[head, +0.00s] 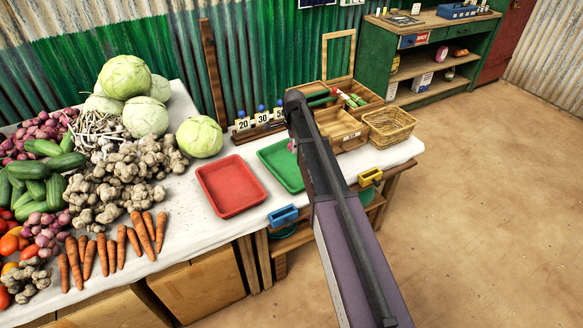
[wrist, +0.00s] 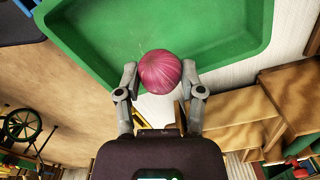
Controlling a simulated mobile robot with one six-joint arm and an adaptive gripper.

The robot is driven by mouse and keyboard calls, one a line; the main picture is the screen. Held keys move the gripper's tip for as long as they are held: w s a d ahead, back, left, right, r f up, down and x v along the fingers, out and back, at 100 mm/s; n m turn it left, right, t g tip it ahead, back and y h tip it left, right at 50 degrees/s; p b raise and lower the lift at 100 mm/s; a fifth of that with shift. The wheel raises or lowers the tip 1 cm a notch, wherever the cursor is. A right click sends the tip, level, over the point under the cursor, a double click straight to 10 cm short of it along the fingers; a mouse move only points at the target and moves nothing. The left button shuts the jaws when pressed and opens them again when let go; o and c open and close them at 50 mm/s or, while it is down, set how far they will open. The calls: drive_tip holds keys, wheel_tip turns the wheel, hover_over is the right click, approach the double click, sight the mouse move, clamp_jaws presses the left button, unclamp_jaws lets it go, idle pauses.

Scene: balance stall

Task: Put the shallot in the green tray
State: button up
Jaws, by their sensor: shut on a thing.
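The shallot (wrist: 161,72) is round and pink-purple, held between the two fingertips of my gripper (wrist: 160,82) in the wrist view. The green tray (wrist: 215,25) lies beyond it, and the shallot overlaps the tray's edge in that view. I cannot tell how high the shallot is above the tray. In the head view the green tray (head: 273,160) sits on the white table, right of the red tray, with my arm across its right part. In the head view a small pink bit of the shallot (head: 291,146) shows beside my arm; the fingers are mostly hidden there.
A red tray (head: 230,187) lies left of the green one. Vegetables, including cabbages (head: 200,137) and carrots (head: 146,231), cover the table's left. A wooden box (head: 340,130) and a wicker basket (head: 389,127) stand to the right. Blue (head: 283,216) and yellow (head: 370,178) holders sit at the front edge.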

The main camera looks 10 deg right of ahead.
drive_tip(key=b, duration=0.5)
hover_over(293, 169)
drive_tip(key=shift+f, duration=2.85)
drive_tip(key=shift+f, duration=0.1)
drive_tip(key=shift+f+b, duration=1.8)
drive_tip(key=shift+b, duration=0.15)
drive_tip(key=shift+f, duration=0.15)
drive_tip(key=o, duration=0.9)
drive_tip(key=shift+c, duration=0.2)
drive_tip(key=shift+r, duration=0.2)
wheel_tip(293, 169, up, 12)
drive_tip(key=p, duration=1.2)
drive_tip(key=shift+s, duration=0.1)
